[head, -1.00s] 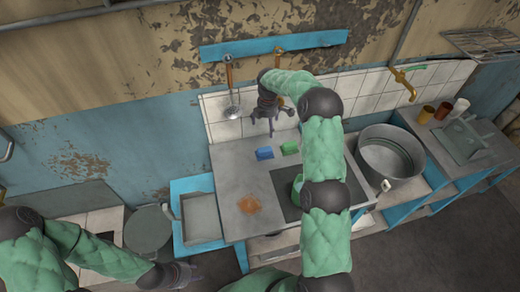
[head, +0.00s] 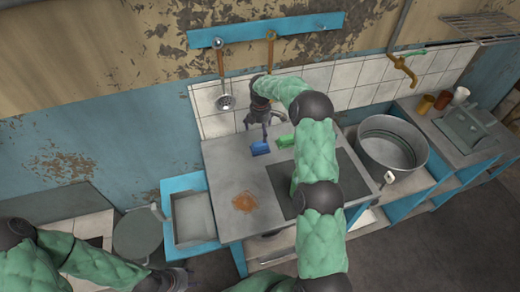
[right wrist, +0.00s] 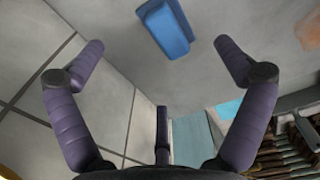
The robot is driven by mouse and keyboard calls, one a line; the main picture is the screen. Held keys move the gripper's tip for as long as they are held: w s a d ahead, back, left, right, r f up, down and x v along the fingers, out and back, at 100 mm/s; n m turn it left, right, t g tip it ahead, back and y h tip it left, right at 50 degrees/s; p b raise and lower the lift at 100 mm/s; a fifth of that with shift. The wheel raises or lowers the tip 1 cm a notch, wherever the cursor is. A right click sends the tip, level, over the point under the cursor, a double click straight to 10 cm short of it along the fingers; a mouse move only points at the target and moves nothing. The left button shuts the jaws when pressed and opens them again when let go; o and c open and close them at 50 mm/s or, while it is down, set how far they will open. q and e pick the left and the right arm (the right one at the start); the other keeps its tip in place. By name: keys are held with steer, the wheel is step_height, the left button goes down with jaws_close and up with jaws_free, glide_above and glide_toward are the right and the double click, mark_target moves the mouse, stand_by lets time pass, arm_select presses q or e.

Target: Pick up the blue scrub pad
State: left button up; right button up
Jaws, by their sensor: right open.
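The blue scrub pad (head: 260,148) lies on the grey countertop (head: 226,165) near the tiled back wall. My right gripper (head: 265,125) is open and empty, just behind and above the pad in the head view. In the right wrist view the pad (right wrist: 166,27) shows at the top middle, beyond the open fingertips of the right gripper (right wrist: 158,45) and apart from them. My left gripper (head: 178,280) is low at the left, far from the pad; its fingers are too small and dark to read.
A green pad (head: 285,141) lies right of the blue one, partly hidden by my right arm. An orange stain (head: 244,201) marks the counter. A large metal pot (head: 391,147) stands to the right. A ladle (head: 224,98) hangs on the wall behind.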

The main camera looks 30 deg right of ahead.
mark_target(259, 144)
step_height(259, 144, down, 4)
steer(key=shift+r, duration=0.1)
steer(key=shift+w+a+f+b, duration=0.1)
steer(key=shift+f+b, duration=0.3)
steer(key=shift+f, duration=0.95)
steer(key=shift+w+a+f+b, duration=0.1)
steer(key=shift+f+b, duration=0.25)
steer(key=shift+f, duration=0.95)
